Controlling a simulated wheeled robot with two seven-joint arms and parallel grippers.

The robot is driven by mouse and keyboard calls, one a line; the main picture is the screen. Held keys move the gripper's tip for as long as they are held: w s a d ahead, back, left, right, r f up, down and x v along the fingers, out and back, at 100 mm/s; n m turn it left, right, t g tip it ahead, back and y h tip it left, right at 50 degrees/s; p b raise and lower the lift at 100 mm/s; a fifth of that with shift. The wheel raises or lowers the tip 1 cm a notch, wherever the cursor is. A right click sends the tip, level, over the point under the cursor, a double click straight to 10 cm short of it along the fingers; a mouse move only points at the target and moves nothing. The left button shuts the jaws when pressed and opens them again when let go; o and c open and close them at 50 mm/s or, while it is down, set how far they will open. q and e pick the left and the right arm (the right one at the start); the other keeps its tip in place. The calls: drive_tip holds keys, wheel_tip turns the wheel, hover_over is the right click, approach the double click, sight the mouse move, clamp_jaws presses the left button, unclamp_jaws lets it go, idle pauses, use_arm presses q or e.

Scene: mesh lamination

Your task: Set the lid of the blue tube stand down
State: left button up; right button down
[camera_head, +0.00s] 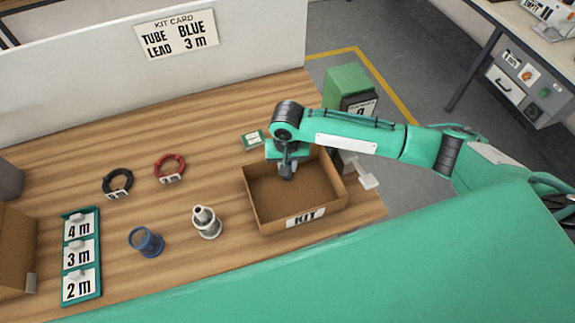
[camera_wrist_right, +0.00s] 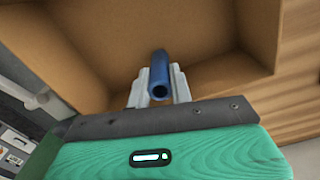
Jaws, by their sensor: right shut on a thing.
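My right gripper (camera_head: 288,174) points down over the open cardboard kit box (camera_head: 256,215). In the right wrist view, the gripper (camera_wrist_right: 160,80) is shut on a blue hollow cylinder (camera_wrist_right: 159,72), which looks like a tube, with the box interior behind it. A grey-white stand (camera_head: 206,224) with a narrower top stands right of the blue one. My left gripper is not in view.
A black cable coil (camera_head: 117,182) and a red one (camera_head: 169,168) lie behind the stands. A length board (camera_head: 80,254) marked 4 m, 3 m and 2 m is at left.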

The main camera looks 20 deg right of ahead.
drive_tip(key=shift+f, duration=0.7)
drive_tip(key=c, duration=1.3)
unclamp_jaws()
drive_tip(key=shift+f, duration=0.1)
drive_tip(key=shift+o, duration=0.2)
wheel_tip(320, 180, up, 12)
drive_tip(key=b, duration=0.2)
drive_tip(key=shift+b, duration=0.3)
